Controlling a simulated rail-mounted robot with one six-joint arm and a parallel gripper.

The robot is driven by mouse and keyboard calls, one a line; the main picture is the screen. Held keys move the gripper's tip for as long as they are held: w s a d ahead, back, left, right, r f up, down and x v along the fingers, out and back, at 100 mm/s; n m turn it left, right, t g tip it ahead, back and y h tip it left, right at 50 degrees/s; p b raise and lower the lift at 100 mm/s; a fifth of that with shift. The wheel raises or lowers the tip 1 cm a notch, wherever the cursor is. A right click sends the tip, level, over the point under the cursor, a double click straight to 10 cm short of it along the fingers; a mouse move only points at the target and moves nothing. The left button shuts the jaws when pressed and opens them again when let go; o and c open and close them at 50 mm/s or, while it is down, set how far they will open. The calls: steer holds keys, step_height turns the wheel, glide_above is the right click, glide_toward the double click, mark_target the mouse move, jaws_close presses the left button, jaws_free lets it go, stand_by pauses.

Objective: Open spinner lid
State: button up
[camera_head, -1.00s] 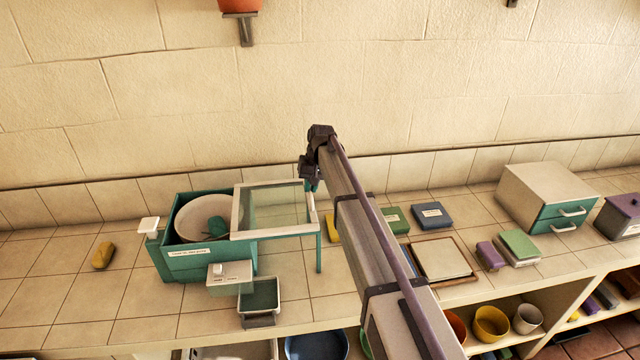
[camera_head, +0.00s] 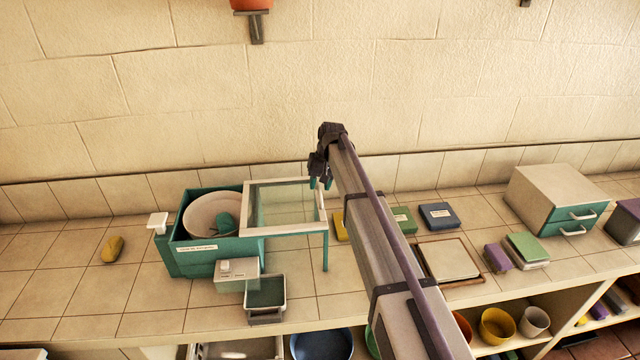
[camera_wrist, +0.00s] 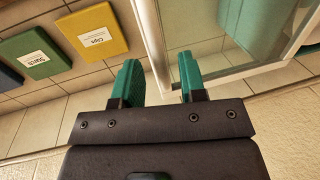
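The spinner is a teal box (camera_head: 222,262) with a white bowl (camera_head: 199,217) inside and a dark teal lump (camera_head: 226,224) in the bowl. Its glass lid, with a pale frame (camera_head: 283,232), lies to the right of the bowl, over a teal support leg (camera_head: 325,252). The bowl is largely uncovered. My gripper (camera_head: 321,182) is at the lid's far right corner. In the wrist view my gripper (camera_wrist: 160,72) has its teal fingers apart. The lid's pale frame (camera_wrist: 153,45) passes at or under the gap between them; I cannot tell whether they touch.
Yellow (camera_wrist: 93,33) and green (camera_wrist: 31,57) labelled boxes lie right of the lid, with a blue box (camera_head: 438,215) beyond. A framed tray (camera_head: 449,260) and a drawer cabinet (camera_head: 555,196) stand farther right. The wall is close behind. A yellow object (camera_head: 113,249) lies left.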

step_height(320, 180, up, 10)
steer(key=d+p, duration=0.2)
steer(key=p, duration=0.8)
steer(key=shift+r, duration=0.25)
steer(key=shift+w+f, duration=0.1)
steer(key=s+d+f+b, duration=0.3)
steer(key=s+f+b, duration=0.3)
steer(key=s, duration=0.6)
steer(key=s+d+f+h+b, duration=0.1)
steer(key=s+d+f+b, duration=0.3)
steer(key=s, duration=0.9)
steer(key=s+d+f+m+h+b, duration=0.1)
steer(key=s+d+f+b, duration=0.2)
steer(key=s+f+b, duration=0.5)
steer(key=s, duration=0.5)
steer(key=shift+d+f+b, duration=0.3)
steer(key=shift+d+f, duration=0.05)
